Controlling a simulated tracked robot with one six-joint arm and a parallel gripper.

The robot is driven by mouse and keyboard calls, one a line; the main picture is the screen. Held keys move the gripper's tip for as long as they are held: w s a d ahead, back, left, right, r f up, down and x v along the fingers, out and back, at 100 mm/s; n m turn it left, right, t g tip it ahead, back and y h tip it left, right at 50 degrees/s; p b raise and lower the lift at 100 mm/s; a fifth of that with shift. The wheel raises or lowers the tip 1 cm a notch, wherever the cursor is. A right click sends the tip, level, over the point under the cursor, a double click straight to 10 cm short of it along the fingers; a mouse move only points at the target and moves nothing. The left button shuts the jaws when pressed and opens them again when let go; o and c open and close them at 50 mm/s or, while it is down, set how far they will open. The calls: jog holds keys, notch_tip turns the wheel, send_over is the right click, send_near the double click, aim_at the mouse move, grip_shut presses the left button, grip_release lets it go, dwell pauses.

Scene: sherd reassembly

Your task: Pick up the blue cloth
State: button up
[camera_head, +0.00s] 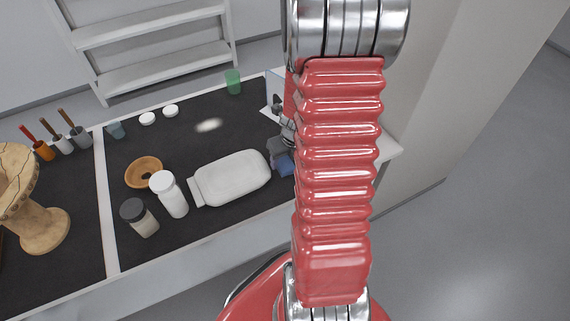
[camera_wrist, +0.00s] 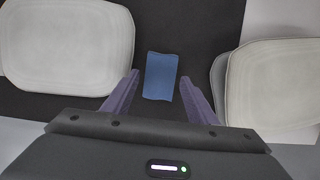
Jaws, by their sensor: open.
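The blue cloth (camera_wrist: 160,76) lies on the dark table top in the wrist view, a small flat rectangle. My gripper (camera_wrist: 160,88) is open, with its two purple-grey fingers on either side of the cloth's near part. I cannot tell how high the fingertips are above the table. In the head view part of the blue cloth (camera_head: 284,164) shows just left of my red arm, and the arm hides the rest of that area.
A large white bottle (camera_head: 233,178) lies left of the cloth. White slabs (camera_wrist: 275,85) are close on the right in the wrist view. A white jar (camera_head: 169,194), a dark-lidded jar (camera_head: 140,218), an orange bowl (camera_head: 143,172) and a green cup (camera_head: 233,81) stand farther off.

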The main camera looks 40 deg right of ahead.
aim_at(285, 164)
jog(key=shift+x, duration=0.9)
jog(key=shift+c, duration=0.3)
jog(key=c, duration=0.7)
jog(key=shift+r, duration=0.1)
jog(key=shift+c, duration=0.2)
notch_tip(285, 164, up, 10)
dwell(0.3)
